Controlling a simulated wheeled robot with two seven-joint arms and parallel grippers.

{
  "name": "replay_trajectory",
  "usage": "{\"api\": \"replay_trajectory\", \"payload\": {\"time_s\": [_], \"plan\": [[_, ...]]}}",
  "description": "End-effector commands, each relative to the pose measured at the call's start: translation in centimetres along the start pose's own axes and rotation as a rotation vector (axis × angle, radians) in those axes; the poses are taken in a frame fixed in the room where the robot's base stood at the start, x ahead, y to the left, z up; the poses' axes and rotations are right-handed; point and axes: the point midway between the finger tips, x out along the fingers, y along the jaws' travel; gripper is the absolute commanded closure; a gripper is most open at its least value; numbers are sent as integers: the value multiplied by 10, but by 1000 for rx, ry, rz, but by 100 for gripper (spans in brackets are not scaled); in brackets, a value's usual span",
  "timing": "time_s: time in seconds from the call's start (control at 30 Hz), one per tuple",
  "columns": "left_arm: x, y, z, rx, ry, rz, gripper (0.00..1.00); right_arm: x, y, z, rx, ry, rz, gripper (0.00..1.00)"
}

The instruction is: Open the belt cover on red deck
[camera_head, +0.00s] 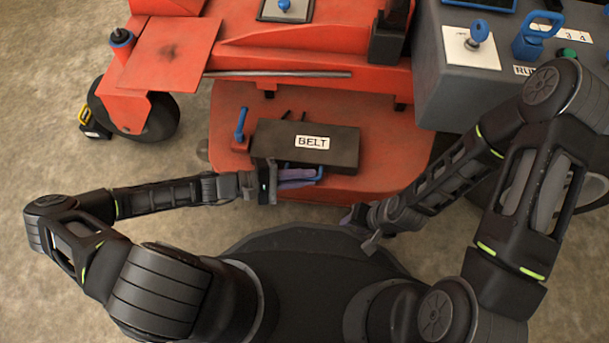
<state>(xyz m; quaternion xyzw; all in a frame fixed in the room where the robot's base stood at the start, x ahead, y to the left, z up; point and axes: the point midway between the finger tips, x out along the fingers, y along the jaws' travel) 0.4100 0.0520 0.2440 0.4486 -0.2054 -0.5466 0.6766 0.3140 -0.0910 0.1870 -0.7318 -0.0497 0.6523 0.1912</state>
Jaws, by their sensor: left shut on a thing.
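The belt cover (337,147) is a black box-shaped lid with a white BELT label, lying on the red deck (395,171). I cannot tell whether it is lifted at all. A blue handle (306,166) shows at its front edge. My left gripper (297,178) is at that front edge, with purple fingers shut on the blue handle and partly hiding it. My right gripper (352,216) is lower and to the right, in front of the deck and apart from the cover. Its fingertips are small and partly hidden, so its opening cannot be told.
A blue upright lever (240,124) stands left of the cover. A grey metal rod (280,74) runs behind it. A yellow-black tape measure (91,124) lies on the floor.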

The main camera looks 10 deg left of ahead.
Motion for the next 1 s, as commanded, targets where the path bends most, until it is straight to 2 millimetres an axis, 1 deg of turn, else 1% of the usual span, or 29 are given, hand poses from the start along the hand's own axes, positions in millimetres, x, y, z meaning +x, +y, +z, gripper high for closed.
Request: {"api": "replay_trajectory", "payload": {"time_s": [0.8,1.0], "plan": [[0,-1,0,0,1,-1,100,0,0,0,0,0,0,64],[-2,4,2,-15,1,-8,100,-6,-2,0,0,-1,1,64]]}}
